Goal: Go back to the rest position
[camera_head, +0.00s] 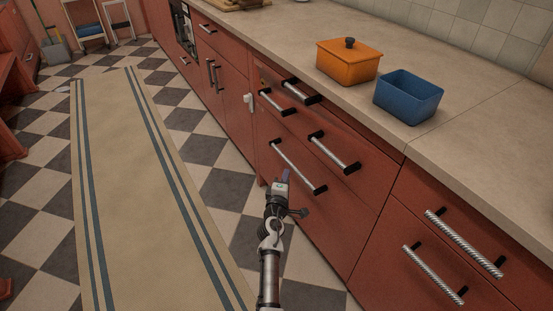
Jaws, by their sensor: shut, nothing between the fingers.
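My gripper (286,176) is at the end of my arm, low in front of the red drawer fronts (336,215). It points away from me, over the checkered floor and close to the cabinet. Its fingers look small and dark, held together with nothing seen between them. A gap to the drawer handle beside it is hard to judge.
An orange lidded canister (347,66) and an open blue container (408,99) stand on the beige counter (480,135). Metal drawer handles (298,167) stick out near my gripper. A striped rug (125,190) lies on the clear floor at left.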

